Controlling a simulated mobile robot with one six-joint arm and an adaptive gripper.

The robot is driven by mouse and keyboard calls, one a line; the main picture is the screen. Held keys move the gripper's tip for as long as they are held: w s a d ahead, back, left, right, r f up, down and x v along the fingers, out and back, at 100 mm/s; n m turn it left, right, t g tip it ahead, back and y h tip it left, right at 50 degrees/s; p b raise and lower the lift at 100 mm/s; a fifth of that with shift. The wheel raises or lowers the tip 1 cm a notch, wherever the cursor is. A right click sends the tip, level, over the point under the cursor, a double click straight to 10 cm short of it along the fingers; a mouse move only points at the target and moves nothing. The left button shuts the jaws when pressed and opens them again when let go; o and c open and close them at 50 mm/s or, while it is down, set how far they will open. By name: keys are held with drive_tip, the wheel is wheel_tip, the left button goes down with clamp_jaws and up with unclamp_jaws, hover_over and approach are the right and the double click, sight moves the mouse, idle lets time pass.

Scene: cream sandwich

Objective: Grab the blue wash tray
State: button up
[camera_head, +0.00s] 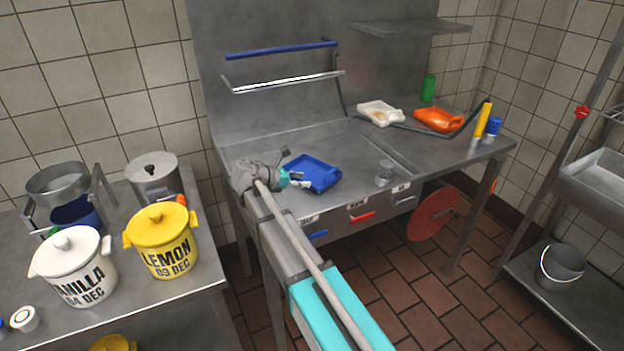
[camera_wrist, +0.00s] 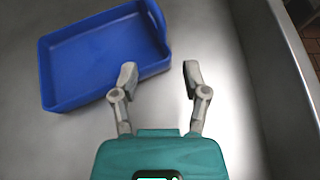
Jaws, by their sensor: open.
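The blue wash tray (camera_head: 318,174) lies on the steel worktop in the head view, just beyond my gripper (camera_head: 294,183). In the wrist view the blue tray (camera_wrist: 100,55) sits at the upper left, empty, with its raised lip toward the upper right. My gripper (camera_wrist: 158,80) is open there, with bare steel between its two fingers. The left finger is close to the tray's near right corner; I cannot tell whether it touches. The right finger is clear of the tray.
A white tray (camera_head: 380,113) and an orange tray (camera_head: 438,119) lie farther back. A yellow LEMON pot (camera_head: 162,240) and a white pot (camera_head: 74,267) stand on the left counter. A raised steel edge (camera_wrist: 262,90) runs along the right.

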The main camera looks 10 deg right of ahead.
sight(324, 186)
drive_tip(key=shift+b+x, duration=0.45)
drive_tip(key=shift+x, duration=1.3)
drive_tip(key=shift+f, duration=0.1)
drive_tip(key=b+x, duration=0.2)
drive_tip(key=x, duration=0.2)
drive_tip(key=shift+s+d+f, duration=0.1)
drive_tip(key=shift+d+f, duration=0.1)
drive_tip(key=shift+d, duration=0.3)
drive_tip(key=shift+c, duration=0.3)
clamp_jaws()
